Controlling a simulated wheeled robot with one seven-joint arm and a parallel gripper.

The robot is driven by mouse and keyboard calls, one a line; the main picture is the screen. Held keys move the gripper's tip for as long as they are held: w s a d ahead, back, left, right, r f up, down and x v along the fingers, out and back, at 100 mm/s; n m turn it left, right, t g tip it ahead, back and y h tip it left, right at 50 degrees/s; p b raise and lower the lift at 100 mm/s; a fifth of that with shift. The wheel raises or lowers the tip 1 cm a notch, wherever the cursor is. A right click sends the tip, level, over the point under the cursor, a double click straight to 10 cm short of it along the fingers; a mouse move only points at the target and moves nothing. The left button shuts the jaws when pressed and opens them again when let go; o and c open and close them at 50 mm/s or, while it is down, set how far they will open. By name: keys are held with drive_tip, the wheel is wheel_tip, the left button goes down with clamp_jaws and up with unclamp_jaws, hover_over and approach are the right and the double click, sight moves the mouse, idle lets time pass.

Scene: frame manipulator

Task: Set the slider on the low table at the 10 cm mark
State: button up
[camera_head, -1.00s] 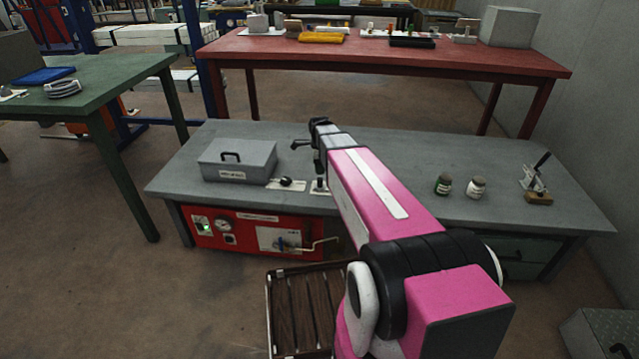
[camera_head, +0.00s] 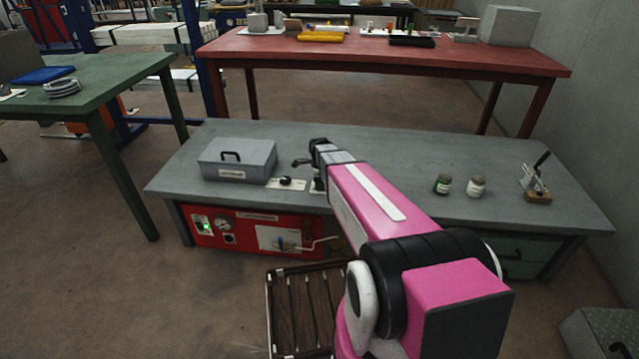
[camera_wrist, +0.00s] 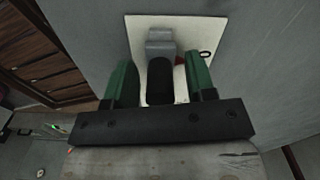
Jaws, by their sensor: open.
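My gripper (camera_head: 303,163) is above the front of the low table (camera_head: 400,160). In the wrist view my gripper (camera_wrist: 160,65) has its two green-padded fingers apart. A grey piece with a dark, rounded handle (camera_wrist: 160,82) shows between them, on a white plate (camera_wrist: 137,32). I see a gap on each side of the handle, and cannot tell its height relative to the fingertips. In the head view a plate (camera_head: 317,186) under the gripper is mostly hidden by my arm. I cannot make out a scale or a 10 cm mark, nor confirm that this piece is the slider.
A grey lidded box (camera_head: 238,160) and a small plate with a black knob (camera_head: 287,183) are left of my gripper. Two jars (camera_head: 443,185) (camera_head: 476,187) and a lever device (camera_head: 537,182) stand to the right. A red panel (camera_head: 255,233) is under the table's front.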

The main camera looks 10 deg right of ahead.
clamp_jaws()
drive_tip(key=s+d, duration=0.1)
drive_tip(key=d, duration=0.2)
drive_tip(key=s+d, duration=0.1)
drive_tip(key=d, duration=0.2)
drive_tip(key=s+d, duration=0.1)
drive_tip(key=d, duration=0.2)
drive_tip(key=shift+d, duration=0.3)
unclamp_jaws()
drive_tip(key=shift+r, duration=0.1)
wheel_tip(320, 180, up, 11)
drive_tip(key=shift+f, duration=0.2)
drive_tip(key=shift+s, duration=0.1)
